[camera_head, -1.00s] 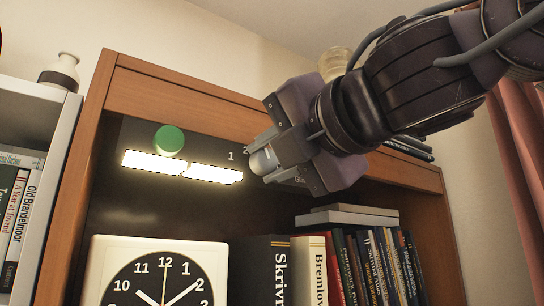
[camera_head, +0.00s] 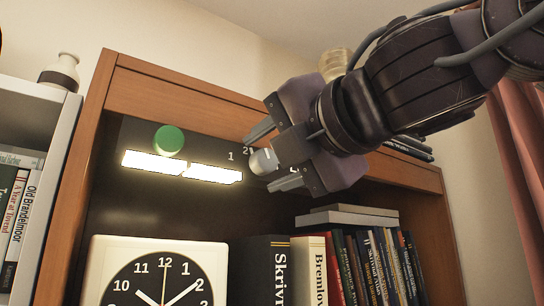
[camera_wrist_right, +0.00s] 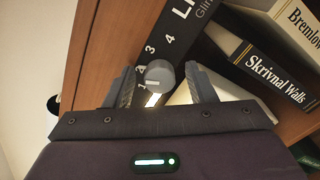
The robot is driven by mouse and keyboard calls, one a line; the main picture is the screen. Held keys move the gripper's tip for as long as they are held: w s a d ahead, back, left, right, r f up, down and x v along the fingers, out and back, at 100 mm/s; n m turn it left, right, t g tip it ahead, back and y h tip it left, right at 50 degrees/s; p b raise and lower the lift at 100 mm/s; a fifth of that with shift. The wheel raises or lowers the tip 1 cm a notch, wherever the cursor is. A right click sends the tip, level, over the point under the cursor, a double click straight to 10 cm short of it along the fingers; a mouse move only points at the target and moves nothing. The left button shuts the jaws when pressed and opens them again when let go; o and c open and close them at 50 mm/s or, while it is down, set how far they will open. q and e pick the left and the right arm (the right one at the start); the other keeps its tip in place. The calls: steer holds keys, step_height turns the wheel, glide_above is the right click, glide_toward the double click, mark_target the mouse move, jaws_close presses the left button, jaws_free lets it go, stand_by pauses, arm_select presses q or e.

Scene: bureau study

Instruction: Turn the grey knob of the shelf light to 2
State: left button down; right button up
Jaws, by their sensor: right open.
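The grey knob (camera_head: 264,161) sits on the dark panel of the shelf light (camera_head: 138,134), under the bookcase's top board. Printed numbers 1 and 2 show to its left in the head view. My right gripper (camera_head: 270,160) is open, with one finger above the knob and one below it. In the right wrist view the knob (camera_wrist_right: 158,73) stands between the two spread fingers (camera_wrist_right: 162,88), with a gap on each side. The numbers 3 and 4 show beside it there. A small pale mark shows on the knob, but I cannot tell which number it meets.
A white clock (camera_head: 104,252) and several books (camera_head: 370,262) stand on the shelf below. The wooden top board (camera_head: 185,101) runs just above.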

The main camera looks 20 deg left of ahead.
steer(key=shift+s+d+f, duration=0.1)
steer(key=shift+s+d, duration=0.15)
steer(key=shift+d, duration=0.05)
steer(key=b+v, duration=0.3)
steer(key=v, duration=0.4)
